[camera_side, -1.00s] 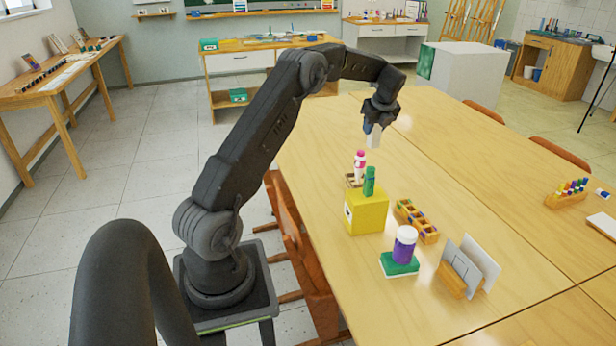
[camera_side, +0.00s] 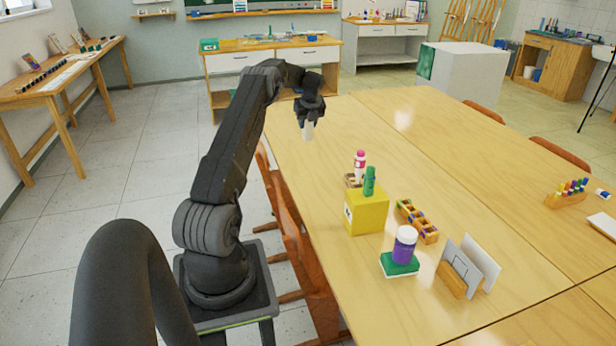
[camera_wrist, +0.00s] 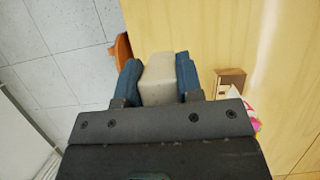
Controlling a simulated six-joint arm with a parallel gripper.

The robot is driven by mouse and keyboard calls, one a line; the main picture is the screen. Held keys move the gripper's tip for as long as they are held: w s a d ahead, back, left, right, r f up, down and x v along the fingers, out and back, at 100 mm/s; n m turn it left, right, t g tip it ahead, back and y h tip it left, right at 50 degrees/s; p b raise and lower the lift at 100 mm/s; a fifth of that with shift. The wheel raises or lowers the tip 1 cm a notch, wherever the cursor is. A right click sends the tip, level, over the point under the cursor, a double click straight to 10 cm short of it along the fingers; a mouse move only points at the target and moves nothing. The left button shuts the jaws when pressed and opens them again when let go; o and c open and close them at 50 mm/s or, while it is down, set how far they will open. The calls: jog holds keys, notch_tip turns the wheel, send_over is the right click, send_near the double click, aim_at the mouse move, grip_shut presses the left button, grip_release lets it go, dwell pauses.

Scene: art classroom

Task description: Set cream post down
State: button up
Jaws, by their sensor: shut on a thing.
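The cream post (camera_side: 308,131) is a pale upright block held between the jaws of my gripper (camera_side: 309,117), above the far left part of the wooden table (camera_side: 420,150) near its left edge. In the wrist view the post (camera_wrist: 160,78) sits between the two blue-grey fingers of my gripper (camera_wrist: 158,80), which press on both its sides. Whether its lower end touches the table is hard to tell; it appears to hang above it.
A yellow block (camera_side: 366,212) carries a green tube (camera_side: 369,181). Beside it stand a pink-capped bottle (camera_side: 359,163), a wooden compartment box (camera_side: 418,221), a purple jar (camera_side: 405,246) on a green sponge (camera_side: 399,266), and cards in a holder (camera_side: 453,280). The far tabletop is clear.

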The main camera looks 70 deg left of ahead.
notch_tip(320, 180, down, 15)
dwell(0.5)
jog(key=shift+f, duration=0.15)
jog(key=o, duration=0.9)
jog(key=shift+o, duration=0.2)
